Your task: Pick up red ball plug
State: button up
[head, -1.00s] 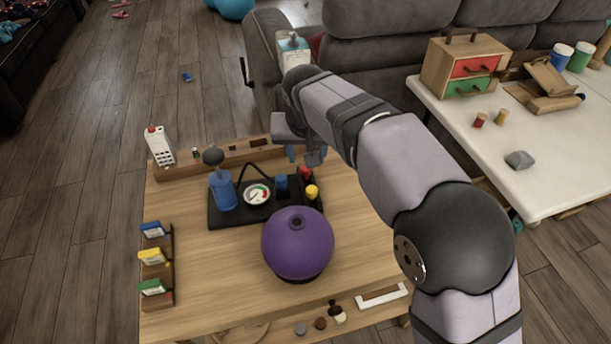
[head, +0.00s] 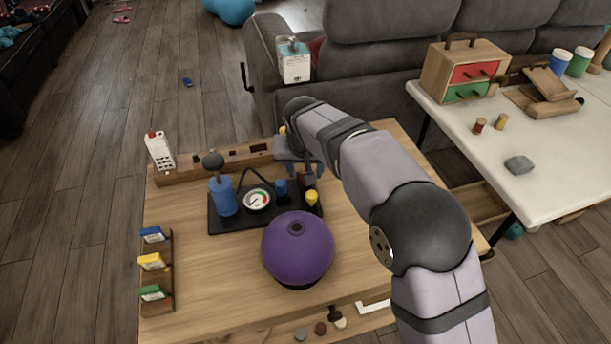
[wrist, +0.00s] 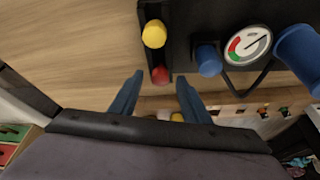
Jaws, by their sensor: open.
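The red ball plug (wrist: 160,75) shows in the wrist view at the edge of the black tray (wrist: 188,45), beside the yellow ball plug (wrist: 154,34). My gripper (wrist: 160,87) is open, and its two blue fingers point toward the red plug, which appears between the fingertips. I cannot tell the remaining height gap. In the head view my gripper (head: 309,175) is over the tray's right end and mostly hides the red plug. The yellow ball plug (head: 312,197) stands in front of it.
On the tray are a blue pump (head: 226,197), a round gauge (head: 257,200) and a blue knob (head: 281,187). A purple ball (head: 297,248) sits just in front. A wooden rail (head: 228,160) runs behind. Bare tabletop (head: 205,270) lies front left.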

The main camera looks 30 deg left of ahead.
jog(key=shift+c, duration=0.6)
jog(key=c, duration=0.9)
jog(key=shift+r, duration=0.1)
notch_tip(320, 180, up, 10)
jog(key=shift+p, duration=0.85)
jog(key=shift+s+d+r+n+g+p, duration=1.45)
jog(key=shift+s+n+p, duration=1.6)
jog(key=shift+n+p, duration=1.6)
jog(key=shift+s+d+r+n+g+p, duration=1.45)
jog(key=shift+s+n+p, duration=1.65)
jog(key=shift+n+p, duration=1.45)
jog(key=shift+s+d+r+n+g+p, duration=1.45)
jog(key=shift+s+n+p, duration=2)
jog(key=shift+p, duration=2)
jog(key=shift+w+d+r+n+t, duration=0.1)
jog(key=shift+w+r+n+t, duration=0.15)
jog(key=shift+w+r+n, duration=0.15)
